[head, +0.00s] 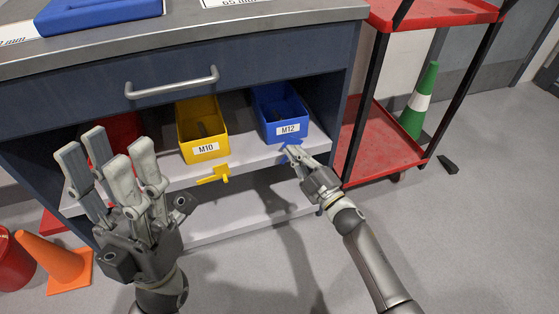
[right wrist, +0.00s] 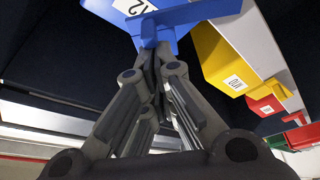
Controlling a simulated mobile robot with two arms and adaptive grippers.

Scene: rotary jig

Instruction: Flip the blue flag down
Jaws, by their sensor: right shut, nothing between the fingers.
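The blue flag (head: 291,148) is at the shelf's front edge below the blue M12 bin (head: 283,113). In the head view it is partly hidden by my right gripper (head: 294,157). In the right wrist view the blue flag (right wrist: 195,13) spreads sideways just beyond the tips of my right gripper (right wrist: 155,60). That gripper is shut and empty, its tips at or touching the flag; I cannot tell which. My left gripper (head: 108,150) is open and empty, raised in front of the shelf at the left.
A yellow M10 bin (head: 202,130) stands left of the blue bin, with a yellow flag (head: 213,175) jutting out below it. A red bin (head: 118,135) is behind my left gripper. A red cart (head: 378,150) stands right; an orange cone (head: 55,262) stands left.

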